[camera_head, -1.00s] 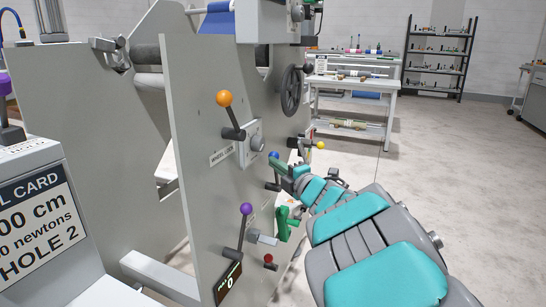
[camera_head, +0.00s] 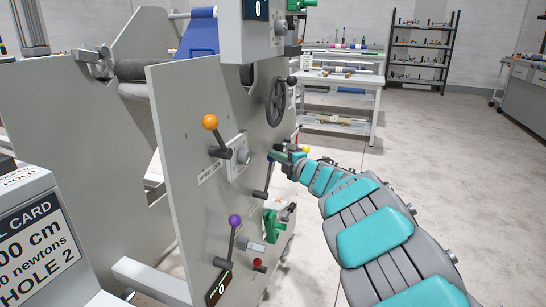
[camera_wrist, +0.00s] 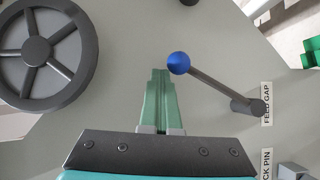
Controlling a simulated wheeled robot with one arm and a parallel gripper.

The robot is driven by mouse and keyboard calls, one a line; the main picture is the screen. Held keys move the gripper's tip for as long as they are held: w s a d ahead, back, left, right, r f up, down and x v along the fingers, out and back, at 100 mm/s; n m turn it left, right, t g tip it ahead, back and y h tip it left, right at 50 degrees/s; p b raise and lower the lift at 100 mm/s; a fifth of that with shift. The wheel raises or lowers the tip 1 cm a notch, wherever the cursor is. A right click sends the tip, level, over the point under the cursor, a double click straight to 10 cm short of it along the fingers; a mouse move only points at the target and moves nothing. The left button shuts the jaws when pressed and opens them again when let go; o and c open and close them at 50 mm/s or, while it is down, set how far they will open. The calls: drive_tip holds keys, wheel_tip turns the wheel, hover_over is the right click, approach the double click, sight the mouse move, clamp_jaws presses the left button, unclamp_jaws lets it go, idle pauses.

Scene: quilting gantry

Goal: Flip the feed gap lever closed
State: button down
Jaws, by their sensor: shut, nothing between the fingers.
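The feed gap lever is a dark rod with a blue knob (camera_wrist: 180,63). In the wrist view it slants from its pivot (camera_wrist: 256,106), beside the "FEED GAP" label (camera_wrist: 267,104), up and left to the knob. My gripper (camera_wrist: 159,74) has its green fingers together, with nothing between them. Its tips are just left of the blue knob in that view; whether they touch it I cannot tell. In the head view my gripper (camera_head: 284,154) is beside the machine's side panel, close to the lever (camera_head: 266,178); the arm comes in from the right.
A spoked handwheel (camera_wrist: 37,51) is left of my gripper in the wrist view. The orange-knobbed lever (camera_head: 211,122), purple-knobbed lever (camera_head: 235,220) and red knob (camera_head: 258,262) share the panel. Open floor (camera_head: 430,150) lies to the right.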

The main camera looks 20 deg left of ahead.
drive_tip(key=shift+w+f, duration=0.1)
drive_tip(key=shift+w, duration=0.3)
idle(0.3)
drive_tip(key=s+d+r, duration=0.6)
drive_tip(key=s+d, duration=0.2)
drive_tip(key=shift+d+r, duration=0.25)
idle(0.3)
